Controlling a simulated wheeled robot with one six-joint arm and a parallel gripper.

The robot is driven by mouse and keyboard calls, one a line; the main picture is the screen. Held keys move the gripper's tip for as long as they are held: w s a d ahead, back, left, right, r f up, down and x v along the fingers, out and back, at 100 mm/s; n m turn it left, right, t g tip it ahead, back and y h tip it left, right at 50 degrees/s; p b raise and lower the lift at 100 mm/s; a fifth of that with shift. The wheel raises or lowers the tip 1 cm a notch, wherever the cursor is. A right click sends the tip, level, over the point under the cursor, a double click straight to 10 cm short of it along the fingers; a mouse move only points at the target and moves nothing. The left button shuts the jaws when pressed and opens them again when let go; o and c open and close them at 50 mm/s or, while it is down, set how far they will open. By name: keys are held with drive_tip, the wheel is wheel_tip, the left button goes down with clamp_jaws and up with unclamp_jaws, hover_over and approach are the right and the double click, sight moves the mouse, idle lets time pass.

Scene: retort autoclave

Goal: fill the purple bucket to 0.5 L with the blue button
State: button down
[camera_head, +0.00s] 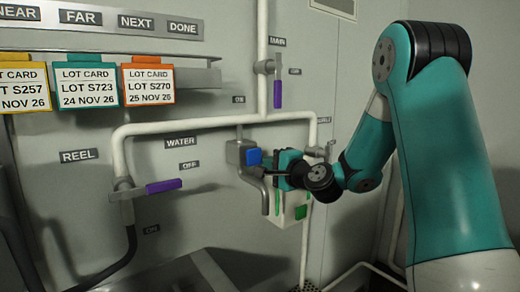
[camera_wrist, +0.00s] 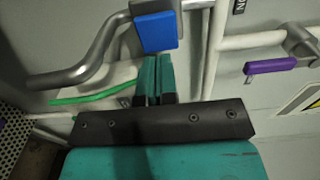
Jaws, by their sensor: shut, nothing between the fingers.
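The blue button (camera_head: 254,157) is on a grey housing (camera_head: 236,152) on the wall, at the water pipe. It also shows in the wrist view (camera_wrist: 156,32), at the top centre. My gripper (camera_head: 270,164) is shut and empty, close to the button. In the wrist view its teal fingertips (camera_wrist: 155,58) are together at the button's lower edge; I cannot tell whether they touch it. A curved metal spout (camera_wrist: 72,76) comes from the housing. No purple bucket shows in either view.
A purple-handled lever (camera_head: 164,186) sits on the reel pipe at left, another (camera_head: 278,94) on the main pipe above. A white box (camera_head: 293,211) with green parts is below my gripper. Lot cards (camera_head: 148,82) hang at upper left. A perforated grate (camera_wrist: 12,125) lies at left.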

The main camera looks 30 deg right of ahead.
sight(255, 157)
drive_tip(key=w+p, duration=0.2)
drive_tip(key=w, duration=0.2)
drive_tip(key=shift+a+r, duration=0.1)
drive_tip(key=shift+r, duration=0.05)
drive_tip(key=shift+w+f, duration=0.2)
drive_tip(key=shift+w, duration=0.25)
drive_tip(key=shift+w+r+p, duration=0.2)
drive_tip(key=shift+w+p, duration=0.65)
drive_tip(key=shift+w, duration=0.15)
drive_tip(key=shift+s+f+b, duration=0.15)
drive_tip(key=shift+s+b, duration=0.05)
drive_tip(key=shift+b, duration=0.2)
drive_tip(key=s+b, duration=0.7)
drive_tip(key=s, duration=0.6)
drive_tip(key=shift+s+d, duration=0.2)
drive_tip(key=shift+s, duration=0.2)
